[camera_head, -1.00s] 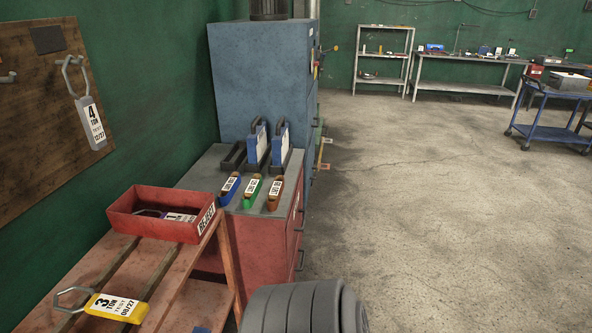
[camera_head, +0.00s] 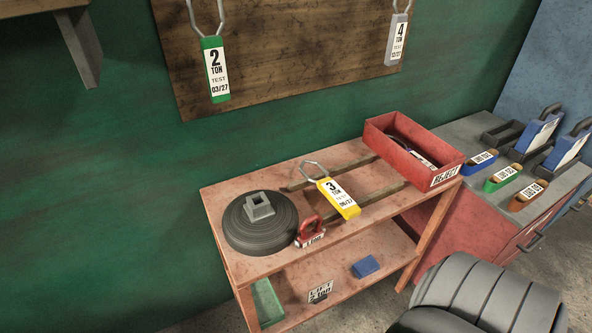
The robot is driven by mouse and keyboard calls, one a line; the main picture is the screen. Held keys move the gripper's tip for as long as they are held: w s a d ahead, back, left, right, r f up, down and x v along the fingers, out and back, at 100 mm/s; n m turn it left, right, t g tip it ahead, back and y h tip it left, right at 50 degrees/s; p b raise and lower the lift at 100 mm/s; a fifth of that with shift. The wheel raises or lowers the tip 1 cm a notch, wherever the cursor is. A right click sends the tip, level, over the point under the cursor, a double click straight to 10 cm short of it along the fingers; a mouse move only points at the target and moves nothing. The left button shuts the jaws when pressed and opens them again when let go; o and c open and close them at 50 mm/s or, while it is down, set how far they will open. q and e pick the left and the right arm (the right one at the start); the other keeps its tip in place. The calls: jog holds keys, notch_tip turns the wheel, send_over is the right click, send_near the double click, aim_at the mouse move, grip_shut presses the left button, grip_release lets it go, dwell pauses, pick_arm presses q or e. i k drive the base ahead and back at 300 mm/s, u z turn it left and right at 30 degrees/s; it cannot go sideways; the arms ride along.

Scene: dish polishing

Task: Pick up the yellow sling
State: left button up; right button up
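The yellow sling (camera_head: 339,198) lies on the top of the red-brown bench. It has a white label reading 3 TON and a metal ring at its far left end. It rests across dark rails, beside the red reject box. Neither of my grippers is in view, and nothing touches the sling.
The red reject box (camera_head: 414,152) stands on the bench's right end. A dark round weight (camera_head: 260,232) and a small red shackle (camera_head: 310,231) sit left of the sling. Green (camera_head: 215,69) and grey (camera_head: 397,40) slings hang on the wall board above. A ribbed dark grey shape fills the lower right.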

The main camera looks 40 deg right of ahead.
aim_at(348, 208)
jog(key=u, duration=0.95)
jog(key=k, duration=1.5)
jog(key=z, duration=1.85)
jog(key=i, duration=1)
jog(key=z, duration=0.05)
